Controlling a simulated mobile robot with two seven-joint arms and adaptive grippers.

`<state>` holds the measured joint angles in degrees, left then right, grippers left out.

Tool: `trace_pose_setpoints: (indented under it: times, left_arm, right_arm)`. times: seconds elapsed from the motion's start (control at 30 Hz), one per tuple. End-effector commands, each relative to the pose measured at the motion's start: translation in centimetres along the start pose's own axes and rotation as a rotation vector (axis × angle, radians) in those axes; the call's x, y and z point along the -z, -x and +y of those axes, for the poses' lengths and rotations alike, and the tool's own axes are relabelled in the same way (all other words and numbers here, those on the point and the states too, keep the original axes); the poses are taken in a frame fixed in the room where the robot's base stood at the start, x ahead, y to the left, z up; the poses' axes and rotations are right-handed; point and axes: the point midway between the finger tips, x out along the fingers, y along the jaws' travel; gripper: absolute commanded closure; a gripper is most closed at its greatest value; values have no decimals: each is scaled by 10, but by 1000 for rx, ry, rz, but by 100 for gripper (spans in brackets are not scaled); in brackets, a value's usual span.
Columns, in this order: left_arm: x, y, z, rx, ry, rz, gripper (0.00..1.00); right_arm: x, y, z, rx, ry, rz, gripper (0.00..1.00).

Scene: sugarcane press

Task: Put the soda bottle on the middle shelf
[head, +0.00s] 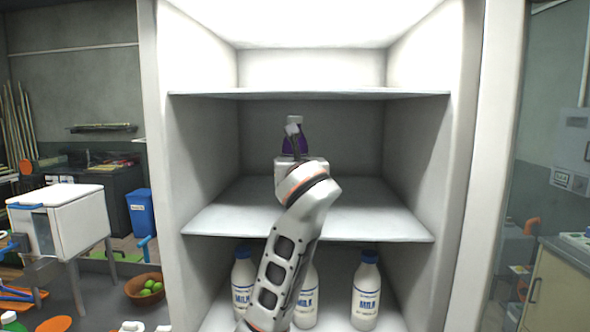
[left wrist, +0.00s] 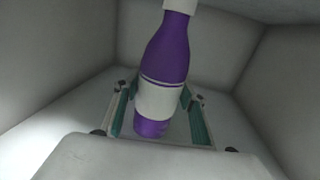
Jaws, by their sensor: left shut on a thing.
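The soda bottle is purple with a white label and a white cap. In the head view its upper part (head: 286,143) shows above my left gripper (head: 298,159), inside the middle compartment of the white cabinet. In the left wrist view the bottle (left wrist: 168,55) stands between the fingers of my left gripper (left wrist: 160,118), which is shut on it. The middle shelf (head: 225,208) is otherwise bare where it shows. My gripper and arm hide the bottle's lower part in the head view, and I cannot tell whether its base touches the shelf. My right gripper is not in view.
The upper shelf (head: 310,94) spans the cabinet above the bottle, and side walls (head: 210,150) close it in. Milk bottles (head: 366,292) stand below the middle shelf. Free shelf room lies on both sides of my arm. A white cooler (head: 75,215) and a fruit bowl (head: 145,290) are outside left.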

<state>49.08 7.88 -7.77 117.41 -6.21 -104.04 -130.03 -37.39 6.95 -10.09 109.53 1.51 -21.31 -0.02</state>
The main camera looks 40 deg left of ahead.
Motion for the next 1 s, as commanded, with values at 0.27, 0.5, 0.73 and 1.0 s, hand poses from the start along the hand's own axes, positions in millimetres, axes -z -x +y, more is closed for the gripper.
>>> trace_pose_setpoints:
  times: [0.27,0.5,0.73,1.0]
  left_arm:
    - [19,1,0,0,2,-4,98]
    - [20,1,0,-1,1,-3,98]
    - [22,0,0,-1,0,-1,42]
    - [20,1,0,-1,1,-1,42]
  right_arm:
    - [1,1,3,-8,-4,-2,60]
    - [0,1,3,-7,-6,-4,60]
    - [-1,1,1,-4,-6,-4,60]
    - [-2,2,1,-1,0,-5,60]
